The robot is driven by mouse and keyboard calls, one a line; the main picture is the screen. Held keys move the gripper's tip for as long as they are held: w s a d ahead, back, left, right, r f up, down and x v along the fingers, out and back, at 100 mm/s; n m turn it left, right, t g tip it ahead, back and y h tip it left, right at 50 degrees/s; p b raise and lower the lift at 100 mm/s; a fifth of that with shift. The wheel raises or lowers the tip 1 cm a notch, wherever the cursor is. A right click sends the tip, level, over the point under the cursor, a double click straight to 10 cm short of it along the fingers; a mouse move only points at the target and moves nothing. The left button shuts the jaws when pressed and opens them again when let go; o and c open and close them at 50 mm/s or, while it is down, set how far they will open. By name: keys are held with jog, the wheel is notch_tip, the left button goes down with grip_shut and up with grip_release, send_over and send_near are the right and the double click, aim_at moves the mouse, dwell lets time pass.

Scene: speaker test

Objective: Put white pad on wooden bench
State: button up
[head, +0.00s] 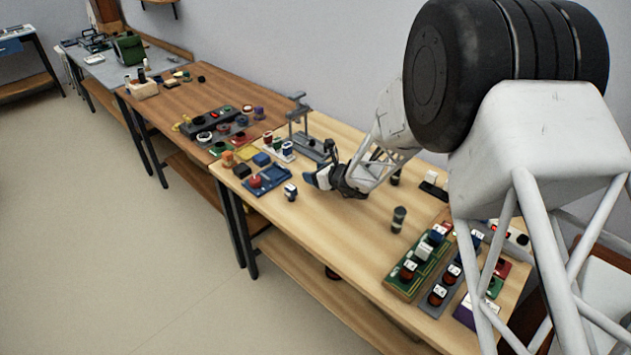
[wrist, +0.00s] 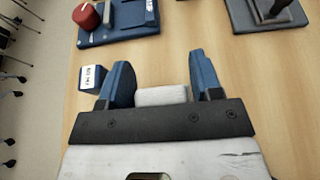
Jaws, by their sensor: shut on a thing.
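My gripper (head: 318,178) is low over the light wooden bench (head: 345,245). The wooden bench also fills most of the wrist view (wrist: 200,30). I cannot tell whether the pad touches the bench top or hangs just above it. In the head view the pad is mostly hidden by the fingers.
A small blue block with a white label (wrist: 93,77) lies left of my fingers. Beyond are a blue tray (wrist: 120,33) with a red knob (wrist: 86,16) and a grey stand (wrist: 270,14). A dark cylinder (head: 398,219) stands to the right. The bench's front middle is clear.

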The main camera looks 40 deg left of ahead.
jog(key=shift+f, duration=1.7)
jog(key=shift+f, duration=0.15)
jog(key=o, duration=0.9)
jog(key=shift+d, duration=0.1)
jog(key=v, duration=1.1)
jog(key=shift+d+r, duration=0.25)
jog(key=shift+d, duration=0.15)
